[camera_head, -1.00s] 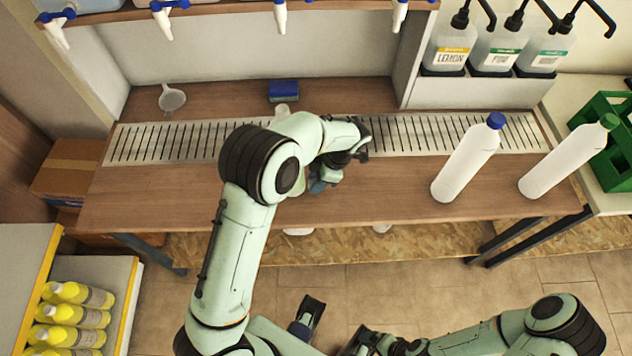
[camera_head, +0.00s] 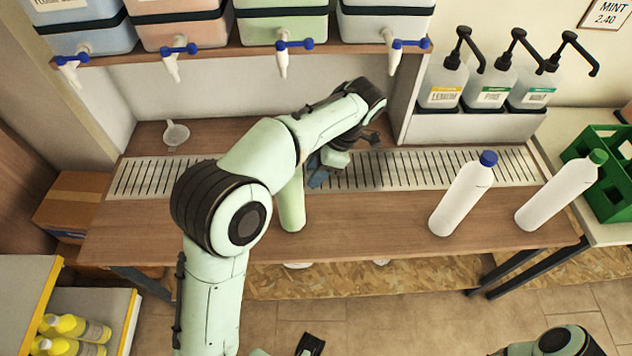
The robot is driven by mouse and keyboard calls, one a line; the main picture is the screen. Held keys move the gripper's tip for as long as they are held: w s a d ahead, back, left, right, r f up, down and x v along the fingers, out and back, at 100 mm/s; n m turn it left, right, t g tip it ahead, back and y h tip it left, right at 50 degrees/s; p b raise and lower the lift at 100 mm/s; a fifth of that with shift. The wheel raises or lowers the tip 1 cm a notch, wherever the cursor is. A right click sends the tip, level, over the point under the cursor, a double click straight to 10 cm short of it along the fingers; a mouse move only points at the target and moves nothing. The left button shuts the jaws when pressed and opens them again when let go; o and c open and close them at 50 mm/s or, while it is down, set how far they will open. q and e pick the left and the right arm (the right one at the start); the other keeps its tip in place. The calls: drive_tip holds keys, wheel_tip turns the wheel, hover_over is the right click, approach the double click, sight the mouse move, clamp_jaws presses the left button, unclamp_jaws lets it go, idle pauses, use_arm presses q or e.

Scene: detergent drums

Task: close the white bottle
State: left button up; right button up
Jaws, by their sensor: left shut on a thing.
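A pale, green-tinged bottle (camera_head: 292,208) stands on the wooden bench in the middle. My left arm hides its upper part, so I cannot see whether it has a cap. To the right stand a white bottle with a blue cap (camera_head: 461,198) and a white bottle with a green cap (camera_head: 556,194), both upright and closed. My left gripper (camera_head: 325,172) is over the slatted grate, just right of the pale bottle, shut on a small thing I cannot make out. Part of my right gripper (camera_head: 309,345) shows at the bottom edge; its jaws are cut off.
Drums with blue-handled taps (camera_head: 283,58) hang over the bench's back. A white scoop (camera_head: 176,133) lies at the back left. Pump bottles (camera_head: 495,85) stand back right, near a green crate (camera_head: 607,190). The bench front is clear between the pale and blue-capped bottles.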

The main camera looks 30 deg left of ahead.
use_arm(q)
drive_tip(key=shift+r+p, duration=0.4)
drive_tip(key=shift+r, duration=2.4)
drive_tip(key=w+d+f+m+t+h, duration=0.2)
drive_tip(key=w+f+m+t, duration=0.1)
drive_tip(key=f+m, duration=0.6)
drive_tip(key=w+d+f+m+t+h, duration=0.1)
drive_tip(key=w+d+f+m+t, duration=0.2)
drive_tip(key=f+m, duration=0.6)
drive_tip(key=shift+w+d+f+m+t+h, duration=0.15)
drive_tip(key=shift+w+d+m+t+h, duration=0.25)
drive_tip(key=shift+m, duration=2.8)
drive_tip(key=shift+w+a, duration=0.1)
